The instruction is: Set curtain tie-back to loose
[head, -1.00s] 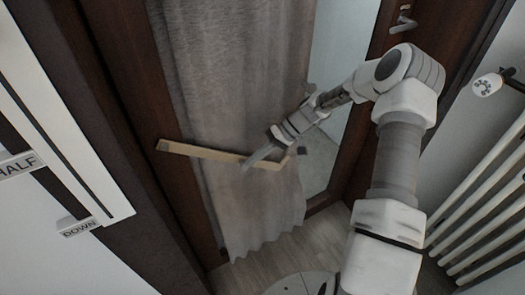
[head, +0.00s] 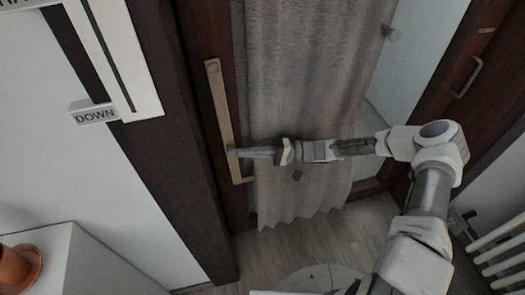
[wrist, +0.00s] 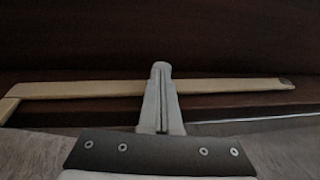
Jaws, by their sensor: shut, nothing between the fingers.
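The curtain tie-back is a tan strip (head: 220,105) in the head view. It hangs steeply down along the dark wooden frame, left of the grey curtain (head: 305,75), with a short bent end at the bottom. In the wrist view the strip (wrist: 230,86) runs across the picture behind the fingers, its bent end at the left. My gripper (head: 232,152) is shut and empty, its fingertips at the lower part of the strip. I cannot tell whether they touch it. A small dark piece (head: 297,175) shows on the curtain below my gripper.
A white panel with a DOWN label (head: 95,115) is at the left. A white cabinet (head: 75,265) with a terracotta pot (head: 18,268) stands at lower left. A door handle (head: 467,78) and a white radiator (head: 500,250) are at the right.

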